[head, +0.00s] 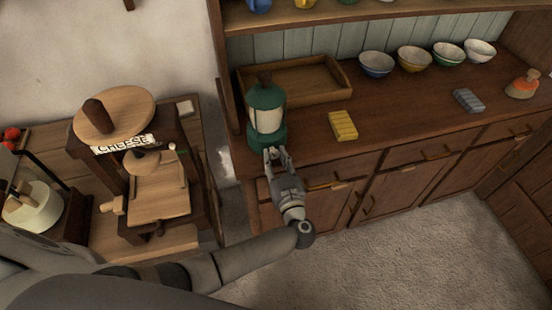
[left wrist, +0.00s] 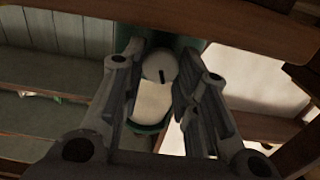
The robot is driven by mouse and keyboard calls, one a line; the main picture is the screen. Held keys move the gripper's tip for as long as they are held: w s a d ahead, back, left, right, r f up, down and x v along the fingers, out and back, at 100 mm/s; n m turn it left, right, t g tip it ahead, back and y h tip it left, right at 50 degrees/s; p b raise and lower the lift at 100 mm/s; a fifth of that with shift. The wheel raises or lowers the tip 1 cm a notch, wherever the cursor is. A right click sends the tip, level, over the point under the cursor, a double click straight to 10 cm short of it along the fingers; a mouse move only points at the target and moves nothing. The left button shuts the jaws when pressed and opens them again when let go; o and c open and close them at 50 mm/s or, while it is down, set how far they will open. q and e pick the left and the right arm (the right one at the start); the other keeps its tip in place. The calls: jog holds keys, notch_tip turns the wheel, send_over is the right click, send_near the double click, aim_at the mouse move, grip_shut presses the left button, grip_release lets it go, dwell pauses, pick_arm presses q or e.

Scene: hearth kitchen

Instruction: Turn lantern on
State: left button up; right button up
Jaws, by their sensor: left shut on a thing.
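The lantern (head: 265,113) is green with a pale glass middle and stands upright on the sideboard top, near its left end. My left gripper (head: 275,155) is at the front of the lantern's green base. In the left wrist view, a round pale knob (left wrist: 160,66) with a dark mark sits between the two fingers of the left gripper (left wrist: 158,85). The fingers are shut on this knob, though the exact contact is hard to see. The lantern's pale glass (left wrist: 154,102) shows below the knob in that view. My right gripper is not in view.
A wooden tray (head: 329,98) lies behind the lantern. A yellow block (head: 343,126) lies to its right, with a grey block (head: 468,100) farther right. Several bowls stand at the back. A cheese press (head: 128,150) stands on a wooden surface at left.

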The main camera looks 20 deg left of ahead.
pick_arm(q)
jog(key=shift+r+n+p, duration=0.1)
jog(key=shift+n+p, duration=0.3)
jog(key=shift+n, duration=0.2)
jog(key=shift+f+n, duration=0.2)
jog(key=shift+n, duration=0.6)
jog(key=shift+r+n, duration=0.1)
jog(key=shift+n, duration=0.6)
jog(key=o, duration=1)
notch_tip(320, 180, up, 10)
